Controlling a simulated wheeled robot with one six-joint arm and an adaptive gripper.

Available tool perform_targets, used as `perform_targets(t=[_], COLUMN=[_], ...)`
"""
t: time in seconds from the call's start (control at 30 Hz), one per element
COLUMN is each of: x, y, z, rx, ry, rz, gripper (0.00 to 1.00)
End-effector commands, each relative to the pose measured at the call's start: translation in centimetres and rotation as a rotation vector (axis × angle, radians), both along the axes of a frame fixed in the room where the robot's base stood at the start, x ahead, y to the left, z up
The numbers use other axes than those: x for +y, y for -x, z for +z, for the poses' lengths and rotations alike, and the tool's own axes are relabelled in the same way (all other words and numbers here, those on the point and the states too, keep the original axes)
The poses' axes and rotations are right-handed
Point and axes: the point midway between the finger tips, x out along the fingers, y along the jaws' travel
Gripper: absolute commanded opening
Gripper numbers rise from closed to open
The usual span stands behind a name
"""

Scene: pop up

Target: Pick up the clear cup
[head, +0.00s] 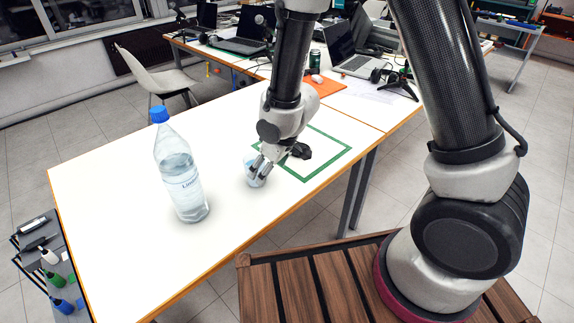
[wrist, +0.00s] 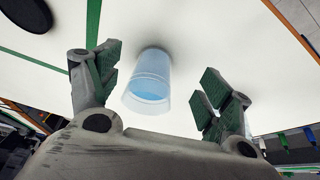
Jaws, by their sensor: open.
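The clear cup (wrist: 150,82) stands on the white table between the two spread fingers of my gripper (wrist: 158,85) in the wrist view. It looks pale blue and see-through. White table shows between the cup and the finger pads on both sides, so I see no grip on it. In the head view the cup (head: 256,174) is partly hidden behind my gripper (head: 262,166), which reaches down at it from above. My gripper is open and holds nothing.
A large water bottle (head: 180,172) with a blue cap stands on the table (head: 110,210) to the left of the cup. A green tape square (head: 340,160) and a small black object (head: 301,151) lie to the right. Laptops (head: 345,55) stand farther back.

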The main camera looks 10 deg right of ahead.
Motion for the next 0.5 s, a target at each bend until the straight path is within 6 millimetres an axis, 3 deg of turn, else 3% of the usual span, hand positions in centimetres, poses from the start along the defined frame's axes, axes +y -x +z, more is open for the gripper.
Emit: perform_targets(t=[0.1,0.27,0.5], x=[1.8,3.0,4.1], y=[-1.5,-2.5,-3.6], z=[1.1,1.9,-0.2], rx=[-0.067,-0.114,-0.117], ry=[-0.076,-0.133,-0.139], rz=[0.007,0.008,0.005], gripper=[0.79,0.79,0.79])
